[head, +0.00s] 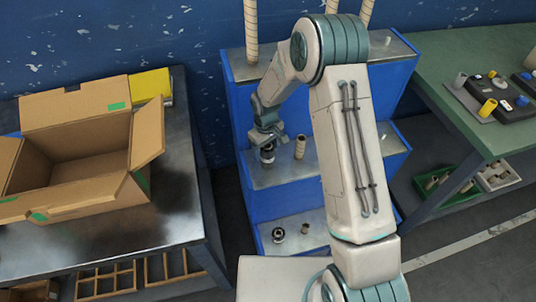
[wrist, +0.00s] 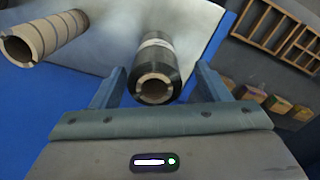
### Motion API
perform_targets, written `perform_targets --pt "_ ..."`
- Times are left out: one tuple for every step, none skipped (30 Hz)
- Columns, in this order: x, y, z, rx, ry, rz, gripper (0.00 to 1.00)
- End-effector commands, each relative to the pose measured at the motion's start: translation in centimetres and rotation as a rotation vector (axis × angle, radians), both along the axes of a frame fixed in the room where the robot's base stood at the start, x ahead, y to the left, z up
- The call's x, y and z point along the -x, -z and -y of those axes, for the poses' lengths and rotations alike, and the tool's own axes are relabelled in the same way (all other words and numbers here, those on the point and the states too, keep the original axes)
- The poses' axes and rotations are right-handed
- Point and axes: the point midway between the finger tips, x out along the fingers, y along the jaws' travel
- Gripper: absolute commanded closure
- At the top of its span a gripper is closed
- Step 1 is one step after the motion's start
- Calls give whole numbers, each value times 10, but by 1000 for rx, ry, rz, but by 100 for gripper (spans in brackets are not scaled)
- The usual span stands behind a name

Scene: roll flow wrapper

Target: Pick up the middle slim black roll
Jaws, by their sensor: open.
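The slim black roll (head: 267,156) stands on the middle shelf of the blue stepped rack in the head view. In the wrist view the black roll (wrist: 155,68) has a pale band and a tan core, and its near end lies between my fingers. My gripper (head: 266,138) is right above and around its top in the head view. In the wrist view my gripper (wrist: 155,88) is open, with one finger on each side of the roll. I cannot tell whether either finger touches it. My arm hides part of the rack's right side.
A tan roll (head: 300,147) stands to the right on the same shelf; it also shows in the wrist view (wrist: 42,38). A short black roll (head: 278,234) and a small tan one (head: 305,229) are on the lower shelf. An open cardboard box (head: 80,160) sits on the left table.

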Motion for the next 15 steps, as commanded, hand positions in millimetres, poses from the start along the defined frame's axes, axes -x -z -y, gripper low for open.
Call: perform_targets --pt "0 7 2 1 0 -4 31" --pt "-1 11 2 2 0 -5 31" --pt "-3 17 3 2 0 -4 31" --pt "-4 20 4 1 0 -3 31" --pt "-4 25 4 2 -1 -4 31" --pt "-4 30 3 2 -1 -4 31" --pt "-4 33 3 2 0 -2 31" --pt "-4 36 3 2 0 -2 31" --pt "-4 38 3 2 0 -2 31" --pt "-4 40 3 1 0 -2 31" --pt "-4 41 3 1 0 -2 31" --pt "-4 41 3 1 0 -2 31" --pt "-4 41 3 1 0 -1 31" --pt "-4 41 3 1 0 -1 31" --pt "-4 41 3 1 0 -1 31"
